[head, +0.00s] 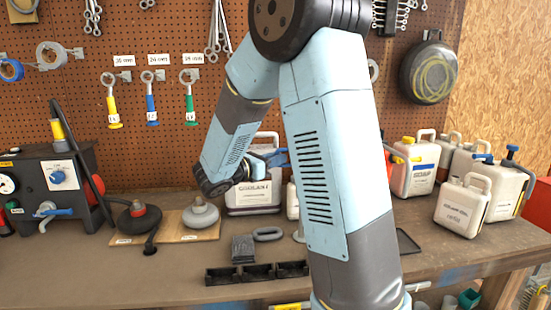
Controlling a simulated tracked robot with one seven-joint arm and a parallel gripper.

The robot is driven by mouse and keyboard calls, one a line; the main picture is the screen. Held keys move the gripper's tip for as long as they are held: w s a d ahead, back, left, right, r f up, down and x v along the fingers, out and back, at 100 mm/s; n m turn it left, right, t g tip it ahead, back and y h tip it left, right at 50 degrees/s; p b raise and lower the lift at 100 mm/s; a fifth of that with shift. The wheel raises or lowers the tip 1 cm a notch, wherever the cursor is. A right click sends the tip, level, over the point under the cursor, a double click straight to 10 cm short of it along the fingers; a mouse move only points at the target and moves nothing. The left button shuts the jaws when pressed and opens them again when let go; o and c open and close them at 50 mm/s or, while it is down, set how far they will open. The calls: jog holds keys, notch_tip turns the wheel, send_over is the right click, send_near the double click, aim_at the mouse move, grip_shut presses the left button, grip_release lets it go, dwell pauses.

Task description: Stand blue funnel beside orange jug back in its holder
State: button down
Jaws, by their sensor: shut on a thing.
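My gripper (258,165) is at the end of my bent arm, in front of the white coolant jug at the middle back of the bench. It points right and away from me. It is shut on a blue thing (278,157), which may be the blue funnel. My forearm and upper arm hide much of it, so I cannot make out its shape. I cannot see a funnel holder. An orange-red container (541,203) shows partly at the right edge; I cannot tell whether it is the orange jug.
The coolant jug (252,198) stands behind my gripper. Several white jugs (464,207) stand at the right. A black tray (256,273) lies near the front edge. A wooden board (178,234) bears round weights. A dark machine (50,185) stands at left. Tools hang on the pegboard (180,45).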

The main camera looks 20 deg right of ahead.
jog(key=shift+f, duration=2.05)
jog(key=c, duration=1)
grip_release()
jog(key=v, duration=1.4)
jog(key=shift+d, duration=0.1)
